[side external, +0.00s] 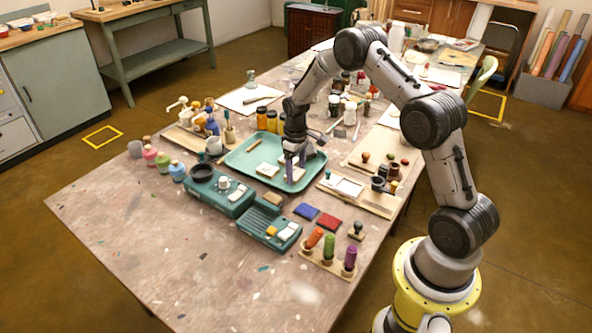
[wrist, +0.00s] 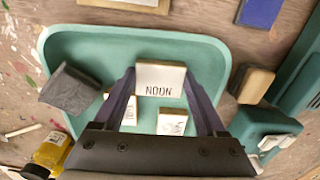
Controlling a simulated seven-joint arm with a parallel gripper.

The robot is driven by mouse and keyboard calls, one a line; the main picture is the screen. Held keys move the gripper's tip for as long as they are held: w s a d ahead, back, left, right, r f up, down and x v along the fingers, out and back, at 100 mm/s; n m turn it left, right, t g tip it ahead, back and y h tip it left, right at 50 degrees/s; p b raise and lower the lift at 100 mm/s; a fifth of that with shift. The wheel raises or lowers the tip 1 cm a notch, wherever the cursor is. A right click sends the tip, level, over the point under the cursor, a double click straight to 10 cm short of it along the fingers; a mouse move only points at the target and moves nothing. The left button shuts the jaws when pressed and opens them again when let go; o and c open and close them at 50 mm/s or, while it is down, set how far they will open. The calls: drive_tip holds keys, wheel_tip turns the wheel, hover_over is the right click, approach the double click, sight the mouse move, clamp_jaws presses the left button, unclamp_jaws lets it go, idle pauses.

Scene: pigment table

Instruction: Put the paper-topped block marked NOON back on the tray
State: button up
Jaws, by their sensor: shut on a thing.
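The paper-topped block marked NOON (wrist: 160,77) sits between the two fingers of my gripper (wrist: 159,72) in the wrist view, its label facing up. My gripper is shut on it. In the side external view my gripper (side external: 294,168) points down over the right half of the green tray (side external: 238,158). The tray's bare floor (wrist: 95,55) surrounds the block in the wrist view. I cannot tell whether the block touches the tray floor. Two other paper-topped blocks lie on the tray close by, one (wrist: 172,121) clear and one (wrist: 129,113) partly hidden by a finger.
A dark grey block-like thing (wrist: 70,89) overlaps the tray's edge in the wrist view. A wooden block (wrist: 254,84) is beside the opposite edge. Teal cases (side external: 270,227), yellow jars (side external: 272,120) and a board with a paper-topped piece (side external: 345,185) stand around the tray.

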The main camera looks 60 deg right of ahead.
drive_tip(key=shift+f, duration=0.1)
drive_tip(key=o, duration=1.4)
